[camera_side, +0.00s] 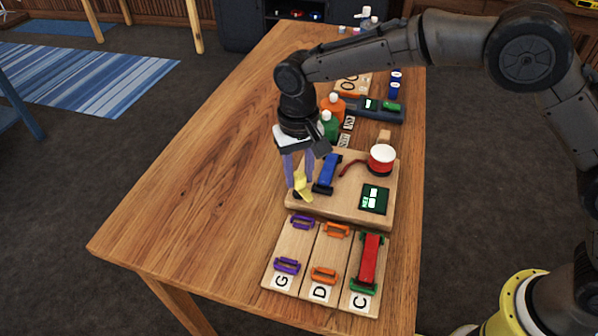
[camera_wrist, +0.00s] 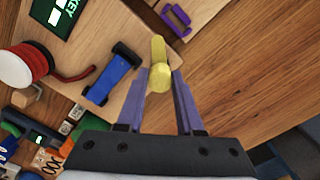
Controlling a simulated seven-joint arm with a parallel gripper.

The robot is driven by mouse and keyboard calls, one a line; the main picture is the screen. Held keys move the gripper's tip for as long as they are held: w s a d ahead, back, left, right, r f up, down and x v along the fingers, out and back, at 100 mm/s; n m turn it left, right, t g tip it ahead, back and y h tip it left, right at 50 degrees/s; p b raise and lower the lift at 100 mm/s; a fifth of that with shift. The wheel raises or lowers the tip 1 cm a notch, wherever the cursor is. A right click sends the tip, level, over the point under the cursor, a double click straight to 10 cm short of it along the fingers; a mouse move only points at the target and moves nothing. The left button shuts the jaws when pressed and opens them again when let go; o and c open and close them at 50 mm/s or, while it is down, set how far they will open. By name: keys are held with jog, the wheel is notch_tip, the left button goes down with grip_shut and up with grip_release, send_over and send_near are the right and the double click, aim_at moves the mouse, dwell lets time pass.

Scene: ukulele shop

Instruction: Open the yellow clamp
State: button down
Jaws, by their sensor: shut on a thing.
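The yellow clamp (camera_side: 302,186) is at the left edge of a wooden board (camera_side: 338,208). It shows a round knob end and a bar in the wrist view (camera_wrist: 159,76). My gripper (camera_side: 300,182) has two purple fingers, which point down and are closed around the yellow clamp from both sides. In the wrist view the fingertips (camera_wrist: 160,82) flank its round end. The lower part of the clamp is partly hidden by the fingers, and I cannot tell whether it is open.
On the board, a blue block-like piece (camera_side: 327,174), a red-and-white spool (camera_side: 381,159) and a green display (camera_side: 374,199) sit close by. Bottles (camera_side: 328,124) stand behind. The table's left side (camera_side: 190,200) is clear.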

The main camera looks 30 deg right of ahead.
aim_at(299, 175)
jog(key=c, duration=0.5)
grip_release()
jog(key=shift+c, duration=0.2)
jog(key=shift+r, duration=0.1)
notch_tip(299, 175, up, 14)
